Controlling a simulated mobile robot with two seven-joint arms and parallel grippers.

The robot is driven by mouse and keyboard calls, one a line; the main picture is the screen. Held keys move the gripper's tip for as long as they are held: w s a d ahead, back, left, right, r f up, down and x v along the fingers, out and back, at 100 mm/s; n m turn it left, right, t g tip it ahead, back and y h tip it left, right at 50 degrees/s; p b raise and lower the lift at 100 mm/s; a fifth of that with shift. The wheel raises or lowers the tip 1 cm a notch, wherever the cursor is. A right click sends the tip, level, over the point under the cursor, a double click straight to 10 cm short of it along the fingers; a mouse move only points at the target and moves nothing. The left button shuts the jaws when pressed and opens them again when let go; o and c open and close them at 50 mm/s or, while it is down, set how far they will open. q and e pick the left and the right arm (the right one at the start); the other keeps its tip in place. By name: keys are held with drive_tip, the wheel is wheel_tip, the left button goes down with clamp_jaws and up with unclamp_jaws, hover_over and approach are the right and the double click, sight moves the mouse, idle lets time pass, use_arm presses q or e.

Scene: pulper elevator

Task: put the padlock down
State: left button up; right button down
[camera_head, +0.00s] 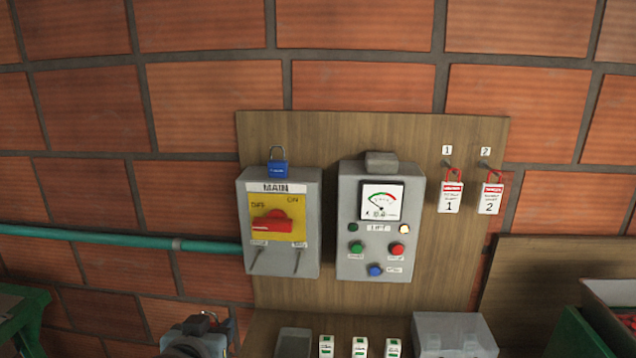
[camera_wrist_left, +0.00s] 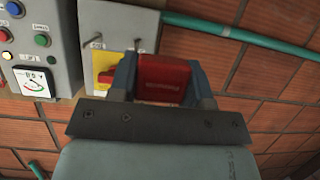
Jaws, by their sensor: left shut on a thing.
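My left gripper (camera_head: 207,330) is at the bottom of the head view, in front of the board and below left of the MAIN box. In the left wrist view its two fingers are shut on a red block-shaped padlock (camera_wrist_left: 162,80) with faint lettering. A grey metal loop, seemingly its shackle (camera_head: 210,315), shows at the gripper in the head view; the red body is hidden there. A blue padlock (camera_head: 278,168) stands on top of the grey MAIN box (camera_head: 250,265). My right gripper is not in view.
The LIFT box (camera_head: 350,268) and two red-white tags (camera_head: 451,197) are on the board (camera_head: 420,130). A teal pipe (camera_head: 120,238) runs left.

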use_arm(q)
drive_tip(key=s+a+f, duration=0.4)
drive_tip(key=s+f, duration=0.2)
drive_tip(key=f, duration=0.1)
drive_tip(key=shift+a+f, duration=0.3)
drive_tip(key=shift+a, duration=0.1)
drive_tip(key=shift+d+r, duration=0.1)
